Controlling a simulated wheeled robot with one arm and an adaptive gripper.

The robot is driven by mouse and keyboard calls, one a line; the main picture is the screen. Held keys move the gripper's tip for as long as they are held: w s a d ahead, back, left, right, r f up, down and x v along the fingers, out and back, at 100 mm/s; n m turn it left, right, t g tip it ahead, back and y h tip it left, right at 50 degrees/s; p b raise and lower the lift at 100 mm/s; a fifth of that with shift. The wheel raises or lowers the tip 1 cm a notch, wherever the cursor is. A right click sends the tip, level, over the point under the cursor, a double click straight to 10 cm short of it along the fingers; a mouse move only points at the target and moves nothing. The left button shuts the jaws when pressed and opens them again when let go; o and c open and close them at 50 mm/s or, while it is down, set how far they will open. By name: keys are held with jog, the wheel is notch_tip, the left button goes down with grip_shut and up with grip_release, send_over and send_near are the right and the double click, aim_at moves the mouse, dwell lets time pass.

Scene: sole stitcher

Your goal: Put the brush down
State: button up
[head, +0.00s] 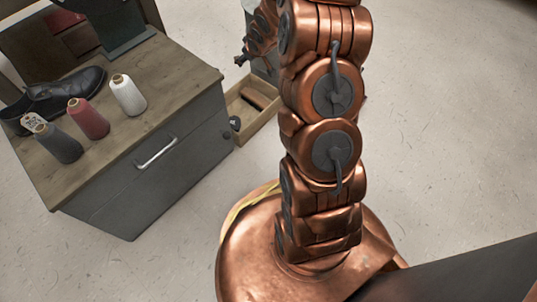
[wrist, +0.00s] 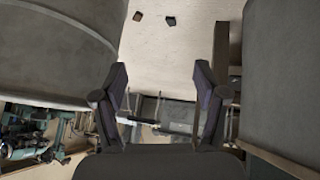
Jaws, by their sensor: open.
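My gripper (wrist: 160,88) is open in the wrist view, its two dark fingers wide apart with nothing between them. In the head view my arm hides most of the gripper's area. A brown, oblong object (head: 254,97), which may be the brush, lies in a shallow wooden tray (head: 238,128) beside the cabinet. It is too small to tell for sure. No brush can be made out in the wrist view.
A grey cabinet (head: 150,185) with a wooden top holds a black shoe (head: 75,88), a white spool (head: 128,97), a red spool (head: 88,121) and a dark spool (head: 60,145). The pale floor right of my arm is clear. Large grey surfaces flank the gripper in the wrist view.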

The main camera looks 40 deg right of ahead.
jog(key=s+a+r+g, duration=0.3)
jog(key=s+a+r, duration=0.2)
jog(key=s, duration=0.9)
jog(key=s+a+r+m+g, duration=0.1)
jog(key=s+a+r+g, duration=0.3)
jog(key=s+a, duration=0.6)
jog(key=s+a+r+g+y, duration=0.1)
jog(key=s+a+r+g, duration=0.2)
jog(key=s, duration=1.7)
jog(key=a+r, duration=0.4)
jog(key=shift+s+a, duration=0.15)
jog(key=shift+a, duration=0.2)
jog(key=shift+r, duration=0.1)
